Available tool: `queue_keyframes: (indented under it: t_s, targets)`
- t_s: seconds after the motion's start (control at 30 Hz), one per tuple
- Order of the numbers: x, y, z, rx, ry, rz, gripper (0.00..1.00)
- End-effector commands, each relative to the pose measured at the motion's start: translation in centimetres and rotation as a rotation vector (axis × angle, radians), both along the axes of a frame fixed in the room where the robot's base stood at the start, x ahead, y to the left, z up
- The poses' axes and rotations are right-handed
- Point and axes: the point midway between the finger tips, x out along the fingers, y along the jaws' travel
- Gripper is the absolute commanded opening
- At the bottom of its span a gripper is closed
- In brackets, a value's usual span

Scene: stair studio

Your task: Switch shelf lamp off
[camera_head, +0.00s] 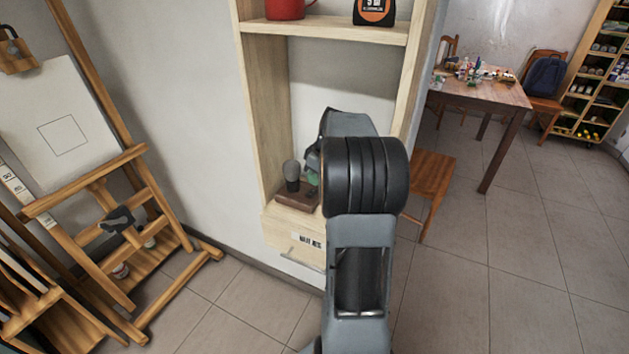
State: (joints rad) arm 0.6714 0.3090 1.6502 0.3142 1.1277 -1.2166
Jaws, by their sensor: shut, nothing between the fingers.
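What looks like the shelf lamp (292,176), a grey rounded bulb shape on a dark stem, stands on a brown wooden base (296,196) in the lower shelf compartment. I see no glow from it. A small green part (312,178) shows at the right of the base, partly covered by my arm. My gripper (313,160) is shut and empty, just right of the bulb and above the base. Most of it is hidden behind my arm, so I cannot tell whether it touches the lamp. No switch is clearly visible.
The pale wooden shelf unit (253,110) has side walls close around my arm. A red mug (285,9) and a tape measure (374,11) sit on the upper shelf. A labelled drawer (290,243) is below. An easel (100,200) stands left; a table (480,92) stands back right.

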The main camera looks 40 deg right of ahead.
Motion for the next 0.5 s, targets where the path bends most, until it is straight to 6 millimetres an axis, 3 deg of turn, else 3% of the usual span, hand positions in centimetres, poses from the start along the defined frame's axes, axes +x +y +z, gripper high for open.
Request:
queue_keyframes:
  t_s: [0.03,0.2,0.5]
  targets:
    - [-0.2,-0.4,1.4,-0.004,-0.005,-0.003,0.00]
    - [-0.9,-1.2,4.6,-0.004,-0.005,-0.002,0.00]
    - [-1.7,-2.1,8.4,-0.004,-0.004,-0.001,0.00]
